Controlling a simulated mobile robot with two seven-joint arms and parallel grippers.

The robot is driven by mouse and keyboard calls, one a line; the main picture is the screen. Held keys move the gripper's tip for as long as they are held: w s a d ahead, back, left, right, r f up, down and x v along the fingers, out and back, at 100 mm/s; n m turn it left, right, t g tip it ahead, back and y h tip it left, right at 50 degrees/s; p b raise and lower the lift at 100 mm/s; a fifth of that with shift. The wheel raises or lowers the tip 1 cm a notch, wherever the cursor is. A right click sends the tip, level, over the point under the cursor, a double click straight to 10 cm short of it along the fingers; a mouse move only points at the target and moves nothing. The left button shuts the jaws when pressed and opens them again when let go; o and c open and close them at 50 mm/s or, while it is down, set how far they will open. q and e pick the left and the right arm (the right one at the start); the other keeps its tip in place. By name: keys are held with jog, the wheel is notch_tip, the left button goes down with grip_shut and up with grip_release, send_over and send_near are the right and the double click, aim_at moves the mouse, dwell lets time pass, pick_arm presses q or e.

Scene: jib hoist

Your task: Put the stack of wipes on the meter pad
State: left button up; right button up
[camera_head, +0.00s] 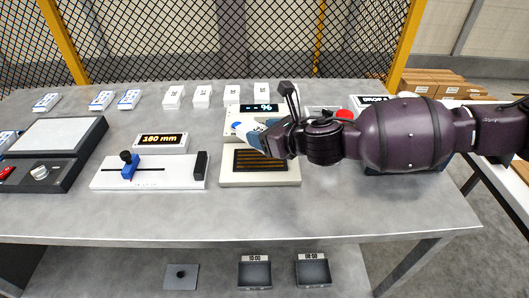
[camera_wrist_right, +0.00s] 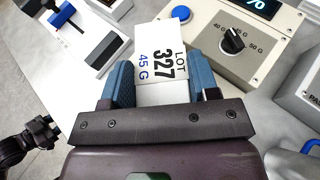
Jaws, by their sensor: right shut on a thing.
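My right gripper (camera_head: 250,135) is shut on the stack of wipes (camera_head: 240,126), a white block. In the right wrist view, the stack (camera_wrist_right: 161,62) sits between the blue fingers (camera_wrist_right: 157,85), its label reading LOT 327, 45 G. The gripper is above the back edge of the meter pad (camera_head: 260,161), a dark panel with brown stripes on a white base. I cannot tell whether the stack touches anything below.
A slider unit (camera_head: 150,172) and its 180 mm display (camera_head: 160,140) stand left of the pad. The meter's knob (camera_wrist_right: 232,40) and blue button (camera_wrist_right: 181,13) are close to the held stack. Several white labelled blocks (camera_head: 202,96) line the back. The front tabletop is clear.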

aim_at(265, 162)
jog(key=shift+f, duration=0.9)
notch_tip(265, 162, down, 3)
jog(key=shift+f+b, duration=0.15)
jog(key=shift+b, duration=0.45)
jog(key=shift+f, duration=0.35)
pick_arm(q)
jog(key=shift+w+d+f, duration=0.1)
jog(key=shift+w+f, duration=0.15)
jog(key=shift+w, duration=0.2)
pick_arm(e)
jog(key=shift+r, duration=0.1)
jog(key=o, duration=0.9)
jog(key=shift+o, duration=0.2)
